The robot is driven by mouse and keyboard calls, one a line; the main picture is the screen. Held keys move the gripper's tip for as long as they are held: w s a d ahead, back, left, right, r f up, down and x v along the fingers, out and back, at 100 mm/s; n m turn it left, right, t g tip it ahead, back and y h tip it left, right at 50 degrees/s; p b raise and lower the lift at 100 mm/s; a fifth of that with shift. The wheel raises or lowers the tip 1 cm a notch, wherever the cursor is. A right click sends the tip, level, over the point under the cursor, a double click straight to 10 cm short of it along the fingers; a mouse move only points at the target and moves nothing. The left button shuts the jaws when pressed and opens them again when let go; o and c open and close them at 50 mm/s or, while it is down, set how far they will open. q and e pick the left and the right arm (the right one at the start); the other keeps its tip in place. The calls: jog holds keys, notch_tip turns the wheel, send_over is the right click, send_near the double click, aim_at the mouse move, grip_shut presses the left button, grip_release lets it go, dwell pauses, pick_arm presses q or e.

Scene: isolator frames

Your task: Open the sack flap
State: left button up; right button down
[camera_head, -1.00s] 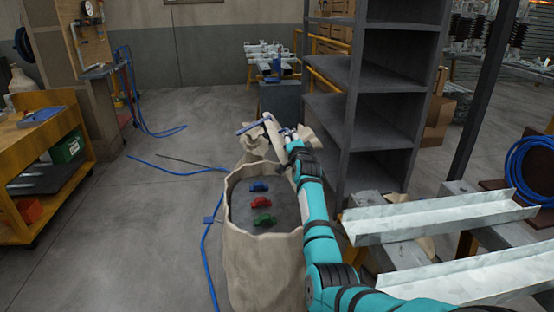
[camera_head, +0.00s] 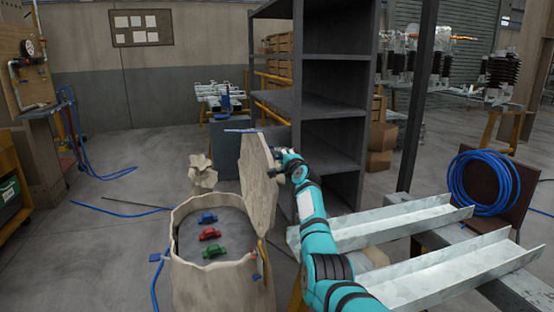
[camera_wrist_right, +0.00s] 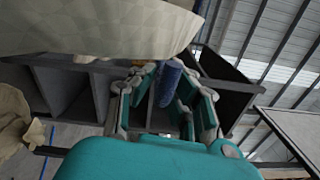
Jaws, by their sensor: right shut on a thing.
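The sack (camera_head: 215,285) is a beige cloth bag standing on the floor, open at the top. Its flap (camera_head: 260,185) stands nearly upright at the right side of the rim, a stiff beige sheet. In the right wrist view, a blue piece (camera_wrist_right: 168,84) shows between the fingers, with the pale flap (camera_wrist_right: 100,25) above. Inside the sack lie a blue (camera_head: 207,217), a red (camera_head: 209,234) and a green (camera_head: 214,251) small car-like piece. My left gripper is not in view.
A grey shelf unit (camera_head: 335,120) stands just behind my right arm. Metal channels (camera_head: 400,222) lie on a bench at the right, with a blue hose coil (camera_head: 484,180) beyond. A crumpled beige cloth (camera_head: 202,173) is behind the sack. Floor to the left is mostly clear.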

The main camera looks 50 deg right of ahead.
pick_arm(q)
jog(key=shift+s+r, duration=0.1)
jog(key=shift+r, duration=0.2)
pick_arm(e)
jog(key=shift+s+d+r, duration=0.15)
jog(key=shift+d+r, duration=0.05)
jog(key=c, duration=1.4)
grip_release()
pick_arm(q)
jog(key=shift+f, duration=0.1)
